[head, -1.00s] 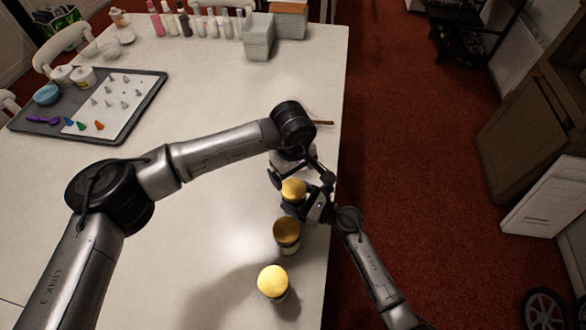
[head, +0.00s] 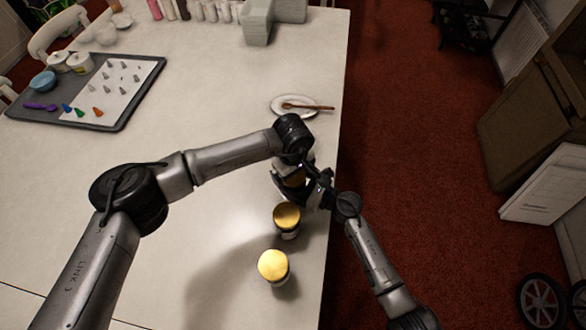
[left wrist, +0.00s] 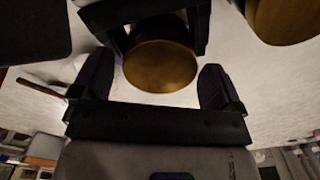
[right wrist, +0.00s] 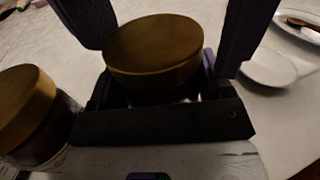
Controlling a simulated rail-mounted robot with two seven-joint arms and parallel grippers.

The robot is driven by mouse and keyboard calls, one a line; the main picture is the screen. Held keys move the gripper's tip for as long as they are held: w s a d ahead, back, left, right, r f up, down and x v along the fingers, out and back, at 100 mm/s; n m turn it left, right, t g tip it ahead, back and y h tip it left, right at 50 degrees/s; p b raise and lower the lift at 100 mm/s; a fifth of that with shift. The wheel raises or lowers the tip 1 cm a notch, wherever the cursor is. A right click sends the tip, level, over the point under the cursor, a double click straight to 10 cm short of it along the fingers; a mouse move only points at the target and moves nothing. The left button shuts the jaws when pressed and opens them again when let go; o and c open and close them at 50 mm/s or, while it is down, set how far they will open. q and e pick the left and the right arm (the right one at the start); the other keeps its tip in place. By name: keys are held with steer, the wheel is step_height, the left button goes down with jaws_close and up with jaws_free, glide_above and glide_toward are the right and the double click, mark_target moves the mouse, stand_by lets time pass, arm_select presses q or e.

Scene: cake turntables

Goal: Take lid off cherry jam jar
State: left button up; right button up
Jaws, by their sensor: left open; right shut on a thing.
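A jam jar with a gold lid (head: 294,179) stands near the table's right edge, partly hidden by my grippers. My right gripper (right wrist: 160,88) is shut on this jar below the lid. My left gripper (left wrist: 157,85) is open above it, its fingers on either side of the gold lid (left wrist: 160,66) with gaps showing. The lid also shows on the jar in the right wrist view (right wrist: 153,48), with the dark left fingers beside it. No label is readable, so I cannot tell the flavour.
Two more gold-lidded jars, a nearer one (head: 273,266) and a middle one (head: 287,216), stand close by. A plate (head: 280,104) with a brown-handled utensil lies beyond. A grey tray (head: 140,98) with piping tips is at the left.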

steer(key=shift+d+f, duration=0.1)
steer(key=shift+f, duration=0.15)
arm_select(q)
steer(key=c, duration=0.9)
steer(key=n, duration=0.6)
steer(key=shift+c, duration=0.2)
steer(key=shift+r, duration=0.15)
steer(key=shift+r, duration=0.9)
steer(key=shift+r, duration=0.1)
